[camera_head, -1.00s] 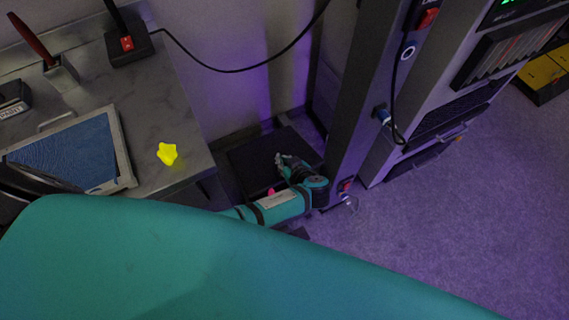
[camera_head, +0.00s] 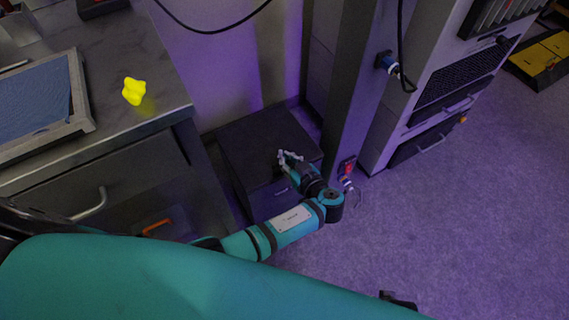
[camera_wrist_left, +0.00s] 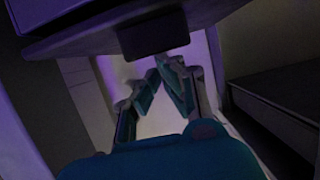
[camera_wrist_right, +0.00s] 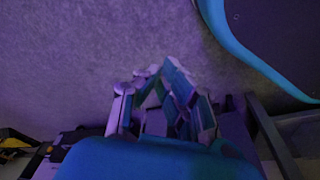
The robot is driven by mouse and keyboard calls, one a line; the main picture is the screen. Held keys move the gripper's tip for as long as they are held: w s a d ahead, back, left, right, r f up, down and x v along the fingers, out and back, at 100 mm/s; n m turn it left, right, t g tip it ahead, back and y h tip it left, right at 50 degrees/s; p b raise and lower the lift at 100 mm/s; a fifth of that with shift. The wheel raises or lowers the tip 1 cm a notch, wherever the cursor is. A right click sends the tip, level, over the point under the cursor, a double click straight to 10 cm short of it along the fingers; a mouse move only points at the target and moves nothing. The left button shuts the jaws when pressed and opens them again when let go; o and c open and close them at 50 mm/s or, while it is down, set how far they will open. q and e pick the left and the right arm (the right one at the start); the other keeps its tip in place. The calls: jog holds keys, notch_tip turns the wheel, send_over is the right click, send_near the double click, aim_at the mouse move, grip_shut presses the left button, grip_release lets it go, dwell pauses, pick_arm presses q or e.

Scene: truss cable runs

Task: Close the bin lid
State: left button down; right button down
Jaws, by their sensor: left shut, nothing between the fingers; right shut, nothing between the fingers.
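The bin is a dark box (camera_head: 240,137) on the floor between the workbench and the grey upright. Its dark top looks roughly flat in the head view; I cannot tell whether the lid is fully down. My left gripper (camera_head: 288,155) appears over the top's right part, near the front edge; contact is unclear. In the left wrist view its fingertips (camera_wrist_left: 166,66) are together and empty, just below a dark panel edge with a tab (camera_wrist_left: 155,36). My right gripper (camera_wrist_right: 160,68) shows only in its wrist view, shut and empty over carpet.
The workbench (camera_head: 150,95) stands left of the bin, with a yellow star-shaped object (camera_head: 134,91) and a framed blue panel (camera_head: 40,100) on top. The grey upright (camera_head: 345,100) and a rack (camera_head: 440,90) stand close on the right. Purple carpet (camera_head: 460,220) is open at right.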

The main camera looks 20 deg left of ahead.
pick_arm(q)
jog(key=shift+s+d+f+b, duration=0.15)
jog(key=shift+d+f+b, duration=0.05)
jog(key=shift+f+b, duration=0.45)
jog(key=shift+s+f, duration=0.1)
jog(key=shift+f, duration=0.05)
pick_arm(e)
notch_tip(320, 180, up, 6)
jog(key=w, duration=0.2)
pick_arm(q)
jog(key=shift+s+f, duration=0.1)
jog(key=shift+f, duration=0.05)
pick_arm(e)
jog(key=shift+w+a, duration=0.1)
